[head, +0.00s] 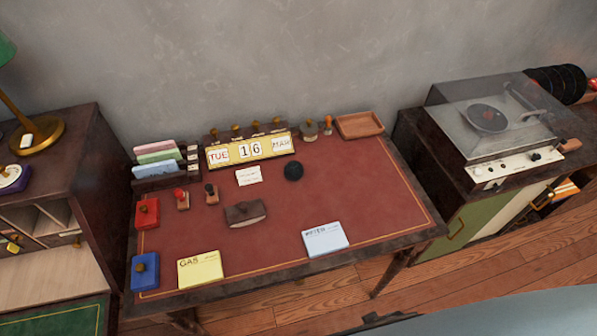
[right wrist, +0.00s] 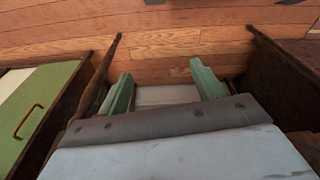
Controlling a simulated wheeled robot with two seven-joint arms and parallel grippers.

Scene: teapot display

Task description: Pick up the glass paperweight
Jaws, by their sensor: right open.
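A small, dark, round object (head: 293,171) sits on the red desk top (head: 340,190), right of a small white card. It may be the glass paperweight, but its material is too small to make out, and no other clearly glass object shows on the desk. My right gripper (right wrist: 163,88) shows in the right wrist view with its two green fingers apart and nothing between them. Wooden floor and dark furniture lie beyond the fingers; the round object is not in that view. My left gripper is in neither view.
Around the round object stand a calendar block (head: 250,150), a brown blotter (head: 245,213), stamps (head: 211,193), a wooden tray (head: 359,125) and a blue-white booklet (head: 325,239). A record player (head: 488,130) stands on the right cabinet. The desk's right side is bare.

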